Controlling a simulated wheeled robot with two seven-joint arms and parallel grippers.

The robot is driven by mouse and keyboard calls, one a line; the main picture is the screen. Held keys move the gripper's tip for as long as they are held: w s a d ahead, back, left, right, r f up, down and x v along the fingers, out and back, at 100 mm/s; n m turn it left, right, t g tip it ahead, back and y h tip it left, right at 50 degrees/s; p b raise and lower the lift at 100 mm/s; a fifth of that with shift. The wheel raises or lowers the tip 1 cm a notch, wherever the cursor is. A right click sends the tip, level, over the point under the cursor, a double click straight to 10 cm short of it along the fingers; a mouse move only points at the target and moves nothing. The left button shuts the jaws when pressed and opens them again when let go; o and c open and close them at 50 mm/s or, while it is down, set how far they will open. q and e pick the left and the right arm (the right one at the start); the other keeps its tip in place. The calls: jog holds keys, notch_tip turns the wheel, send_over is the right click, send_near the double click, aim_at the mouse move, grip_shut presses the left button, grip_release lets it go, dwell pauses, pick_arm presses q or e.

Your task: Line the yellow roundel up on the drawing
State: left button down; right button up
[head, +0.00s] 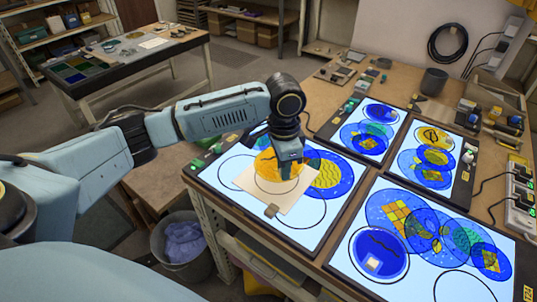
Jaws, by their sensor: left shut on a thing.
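My left gripper (290,174) is shut on the right side of the yellow roundel (265,162), over the near-left light panel (318,240). A cream paper drawing (295,202) with a dark circle outline lies on that panel. The roundel covers the upper part of the sheet and overlaps part of the outline. I cannot tell whether the roundel touches the sheet. A small grey-brown block (271,211) sits at the sheet's near edge. My right gripper is not in view.
A blue roundel (327,180) with yellow marks lies right beside the gripper. Other lit panels (350,276) hold several overlapping blue roundels. Power strips (520,195) and tools line the right side. A grey bin (182,245) stands on the floor left of the table.

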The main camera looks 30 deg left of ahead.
aim_at(267, 163)
pick_arm(q)
jog(key=a+m+p, duration=0.1)
jog(key=m, duration=0.1)
jog(key=w+a+f+m+p, duration=0.1)
jog(key=a+m, duration=0.1)
jog(key=m, duration=0.1)
jog(key=a+f+m+p, duration=0.1)
jog(key=m, duration=0.2)
jog(key=shift+w+a+f+p, duration=0.25)
jog(key=shift+p, duration=0.05)
jog(key=shift+w+a+f+m+p, duration=0.1)
jog(key=shift+a+f+m+p, duration=0.35)
jog(key=shift+m, duration=0.65)
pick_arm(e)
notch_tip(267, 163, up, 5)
pick_arm(q)
jog(key=f+b, duration=0.5)
jog(key=b, duration=0.1)
jog(key=shift+a, duration=0.2)
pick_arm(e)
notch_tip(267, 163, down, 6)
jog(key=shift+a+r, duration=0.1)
pick_arm(q)
jog(key=shift+r, duration=0.1)
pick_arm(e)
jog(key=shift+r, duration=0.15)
pick_arm(q)
jog(key=shift+p, duration=0.55)
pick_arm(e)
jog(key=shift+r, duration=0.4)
